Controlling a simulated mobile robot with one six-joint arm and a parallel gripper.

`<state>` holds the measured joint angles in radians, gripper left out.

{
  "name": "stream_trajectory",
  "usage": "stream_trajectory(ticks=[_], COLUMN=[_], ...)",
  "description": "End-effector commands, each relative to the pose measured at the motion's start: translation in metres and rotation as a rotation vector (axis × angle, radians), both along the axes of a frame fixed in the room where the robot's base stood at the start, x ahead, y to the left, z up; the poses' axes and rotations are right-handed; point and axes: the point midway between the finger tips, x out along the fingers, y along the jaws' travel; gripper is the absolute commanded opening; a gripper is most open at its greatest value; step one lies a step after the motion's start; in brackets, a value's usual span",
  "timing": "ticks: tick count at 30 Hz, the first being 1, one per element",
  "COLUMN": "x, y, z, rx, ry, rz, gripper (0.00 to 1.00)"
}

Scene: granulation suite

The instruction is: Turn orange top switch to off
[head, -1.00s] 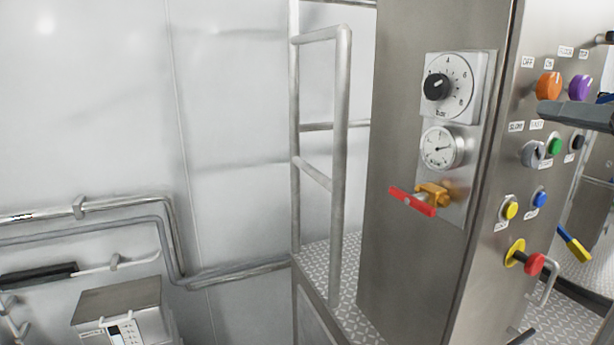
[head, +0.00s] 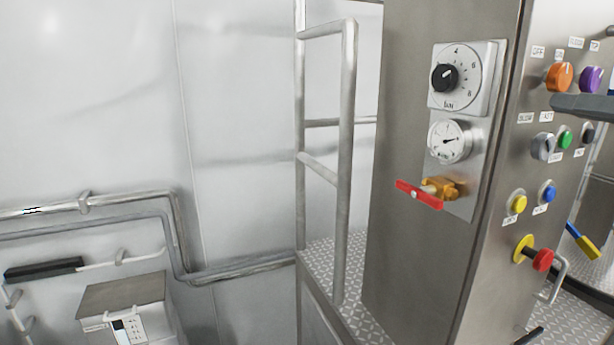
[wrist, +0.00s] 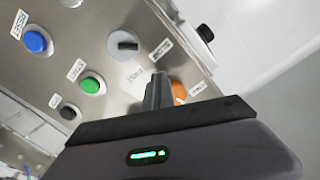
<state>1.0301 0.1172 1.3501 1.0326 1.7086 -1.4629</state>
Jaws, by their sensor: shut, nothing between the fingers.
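The orange top switch (head: 559,76) is a round knob high on the side panel, under labels reading OFF and ON. Its pale mark points up, roughly toward ON. In the wrist view, part of the orange switch (wrist: 179,91) shows beside and behind my fingers. My gripper (head: 557,102) comes in from the right edge, its tip just below the orange switch in the head view. In the wrist view, my gripper (wrist: 157,80) is shut and empty, pointing at the panel. I cannot tell whether it touches the switch.
A purple knob (head: 591,79) sits right of the orange one. Below are a grey selector (head: 542,147), green button (head: 565,139), yellow button (head: 519,204), blue button (head: 548,193) and red emergency stop (head: 542,260). A red-handled valve (head: 420,195) juts from the front face.

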Motion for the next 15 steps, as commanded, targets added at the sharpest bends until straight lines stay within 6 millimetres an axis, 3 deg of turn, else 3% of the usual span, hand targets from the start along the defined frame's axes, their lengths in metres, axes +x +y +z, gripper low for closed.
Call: stream_trajectory(ticks=[9, 15], x=[-0.002, -0.029], y=[0.001, -0.012], z=[-0.008, -0.01], rx=[0.0, -0.002], ry=[-0.004, -0.003], rz=[0.0, -0.004], gripper=[0.0, 0.0])
